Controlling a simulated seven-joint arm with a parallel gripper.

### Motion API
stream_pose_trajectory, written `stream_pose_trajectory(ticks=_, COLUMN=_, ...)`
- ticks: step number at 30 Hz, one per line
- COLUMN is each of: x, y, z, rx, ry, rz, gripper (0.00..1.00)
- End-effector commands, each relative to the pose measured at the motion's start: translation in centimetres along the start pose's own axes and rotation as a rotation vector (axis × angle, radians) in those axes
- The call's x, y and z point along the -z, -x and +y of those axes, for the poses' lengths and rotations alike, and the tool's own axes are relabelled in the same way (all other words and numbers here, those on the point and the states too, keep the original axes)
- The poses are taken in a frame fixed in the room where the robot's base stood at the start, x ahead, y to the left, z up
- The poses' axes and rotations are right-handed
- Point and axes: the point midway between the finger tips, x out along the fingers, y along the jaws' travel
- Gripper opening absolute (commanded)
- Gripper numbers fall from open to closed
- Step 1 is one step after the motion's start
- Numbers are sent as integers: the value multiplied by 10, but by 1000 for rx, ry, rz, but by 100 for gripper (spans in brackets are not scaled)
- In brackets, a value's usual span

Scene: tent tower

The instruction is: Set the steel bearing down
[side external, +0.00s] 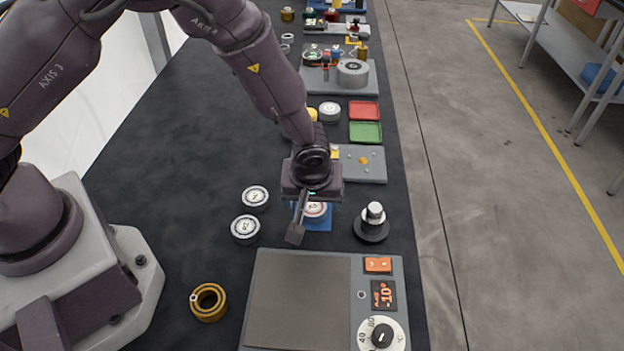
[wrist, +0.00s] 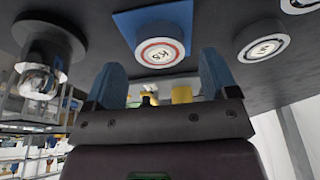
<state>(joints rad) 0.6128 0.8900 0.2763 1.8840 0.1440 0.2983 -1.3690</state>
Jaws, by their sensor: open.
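A silver disc with a red ring and a marked face, apparently the steel bearing (side external: 316,209), lies flat on a blue square pad (side external: 318,225). In the wrist view the bearing (wrist: 160,52) sits on the blue pad (wrist: 124,24), beyond and roughly between my fingertips. My gripper (side external: 304,216) is over the pad, with one finger partly in front of the bearing in the side view. In the wrist view my gripper (wrist: 162,72) has its blue-grey fingers wide apart, with nothing held. Whether a finger touches the bearing I cannot tell.
Two similar discs (side external: 255,196) (side external: 245,229) lie left of the pad. A black-based post with a silver top (side external: 373,219) stands close right. A heater-like plate (side external: 298,300) is in front, a brass ring (side external: 209,302) front left. Trays (side external: 365,132) and fixtures stand behind.

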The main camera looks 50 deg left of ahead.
Motion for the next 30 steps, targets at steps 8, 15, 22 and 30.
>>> stream_pose_trajectory(ticks=8, x=0, y=62, z=1, rx=-6, ry=0, rz=0, gripper=80)
stream_pose_trajectory(ticks=15, x=0, y=93, z=0, rx=-1, ry=0, rz=0, gripper=80)
stream_pose_trajectory(ticks=22, x=1, y=99, z=-1, rx=-2, ry=0, rz=-3, gripper=80)
stream_pose_trajectory(ticks=30, x=32, y=166, z=-33, rx=-94, ry=-94, rz=-66, gripper=80)
